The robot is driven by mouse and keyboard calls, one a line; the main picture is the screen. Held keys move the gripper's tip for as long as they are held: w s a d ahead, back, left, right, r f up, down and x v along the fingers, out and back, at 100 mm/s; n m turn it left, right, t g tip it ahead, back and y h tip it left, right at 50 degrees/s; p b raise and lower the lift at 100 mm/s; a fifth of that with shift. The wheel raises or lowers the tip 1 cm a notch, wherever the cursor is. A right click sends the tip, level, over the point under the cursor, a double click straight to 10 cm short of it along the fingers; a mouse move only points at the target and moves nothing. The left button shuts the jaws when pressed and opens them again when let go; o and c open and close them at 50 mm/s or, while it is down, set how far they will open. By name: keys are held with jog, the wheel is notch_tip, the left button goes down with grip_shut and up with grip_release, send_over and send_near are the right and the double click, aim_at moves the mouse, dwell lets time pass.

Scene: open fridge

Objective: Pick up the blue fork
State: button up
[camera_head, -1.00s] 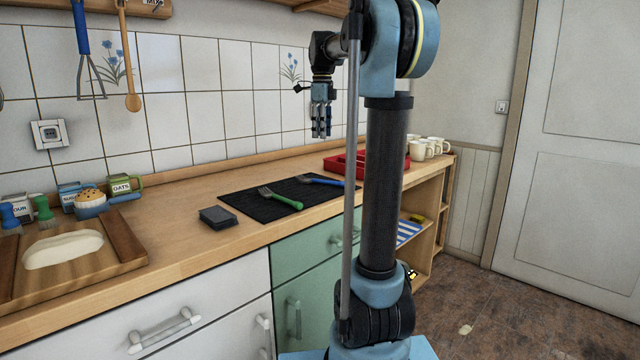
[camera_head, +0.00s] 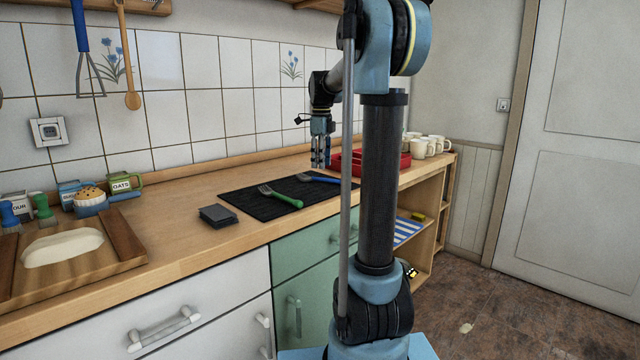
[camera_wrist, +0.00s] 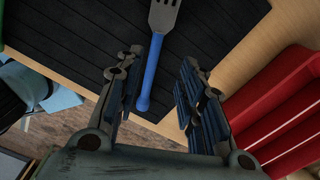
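The blue fork (camera_head: 318,178) lies on the black mat (camera_head: 250,204), towards its back right end. In the wrist view the fork's blue handle (camera_wrist: 152,70) points down between the two open fingers, with its grey head at the top edge. My gripper (camera_head: 320,164) hangs fingers down just above the fork's handle. In the wrist view my gripper (camera_wrist: 160,90) is open and empty, and the handle is nearer the left finger. Whether the fingertips touch the mat cannot be told.
A green-handled fork (camera_head: 282,198) lies on the same mat, to the left. A red tray (camera_head: 372,162) stands close to the right of my gripper, and white mugs (camera_head: 428,146) are behind it. Dark square coasters (camera_head: 218,216) lie left of the mat.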

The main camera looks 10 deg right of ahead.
aim_at(322, 179)
jog(key=shift+s+a+f, duration=0.1)
jog(key=shift+s+f, duration=0.1)
jog(key=shift+f, duration=1.15)
jog(key=shift+s+f, duration=0.2)
jog(key=shift+f, duration=1.15)
grip_shut()
